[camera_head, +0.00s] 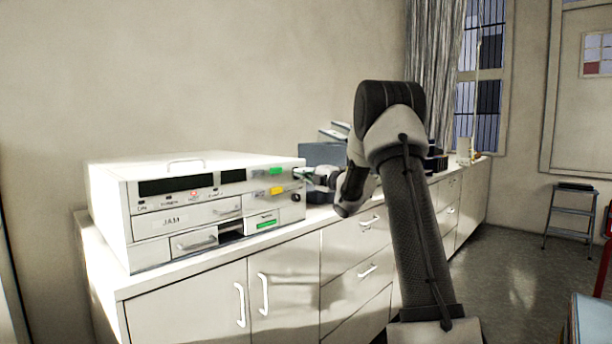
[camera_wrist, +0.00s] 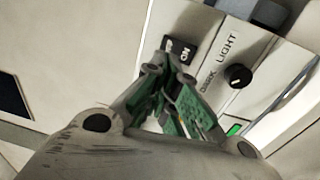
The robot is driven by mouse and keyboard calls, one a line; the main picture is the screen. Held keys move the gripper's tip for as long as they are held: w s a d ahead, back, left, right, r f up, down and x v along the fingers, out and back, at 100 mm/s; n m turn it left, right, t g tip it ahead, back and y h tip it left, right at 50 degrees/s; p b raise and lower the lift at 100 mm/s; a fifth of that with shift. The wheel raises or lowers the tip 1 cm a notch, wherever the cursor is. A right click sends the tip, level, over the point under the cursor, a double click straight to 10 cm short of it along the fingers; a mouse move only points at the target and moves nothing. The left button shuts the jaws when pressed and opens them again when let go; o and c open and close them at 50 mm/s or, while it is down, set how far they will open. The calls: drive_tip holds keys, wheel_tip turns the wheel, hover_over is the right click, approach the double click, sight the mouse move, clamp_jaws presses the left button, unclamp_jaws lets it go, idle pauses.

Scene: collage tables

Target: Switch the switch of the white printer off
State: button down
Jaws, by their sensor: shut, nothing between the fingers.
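The white printer (camera_head: 150,200) stands on a white counter at the left. It has dark display windows, labels, drawers and a "JAM" marking on its front. In the wrist view a small black switch (camera_wrist: 182,50) marked "ON" sits on the white panel, beside the words "DARK" and "LIGHT" and a black knob (camera_wrist: 238,76). My gripper (camera_head: 304,175) is at the right end of the printer's front. In the wrist view my gripper (camera_wrist: 168,66) is shut and empty, its fingertips right by the switch. I cannot tell whether they touch it. Part of the switch is hidden.
The cabinet (camera_head: 285,270) under the printer has doors and drawers with handles. Other equipment (camera_head: 323,153) stands behind my arm on the counter. A step stool (camera_head: 572,212) stands at the right, with open floor before it.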

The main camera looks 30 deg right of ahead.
drive_tip(key=r+v, duration=0.2)
drive_tip(key=v, duration=0.8)
drive_tip(key=shift+s, duration=0.3)
drive_tip(key=shift+d, duration=0.15)
